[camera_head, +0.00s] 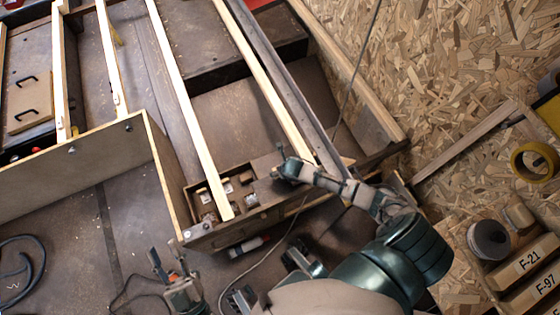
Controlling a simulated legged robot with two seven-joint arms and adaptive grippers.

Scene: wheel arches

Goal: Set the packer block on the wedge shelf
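An open wooden box (187,234) at the lower middle holds several small pale and brown blocks (226,188). I cannot tell which, if any, is the packer block, and no part is clearly marked as the wedge shelf. My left gripper (168,258) is at the bottom, just below the box's near edge; its two fingers stand apart with nothing seen between them. My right gripper (281,166) is over the right end of the box, with its arm reaching in from the lower right. Its fingertips are small and partly hidden, so its grip is unclear.
Long pale wooden slats (190,105) run over the dark bay. A tube (249,246) lies by the box, near a loose cable. At right are yellow tape (534,162), a dark round tin (489,240) and blocks labelled F-21 (522,262) and F-97 (535,290). The chipboard floor (450,60) is mostly clear.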

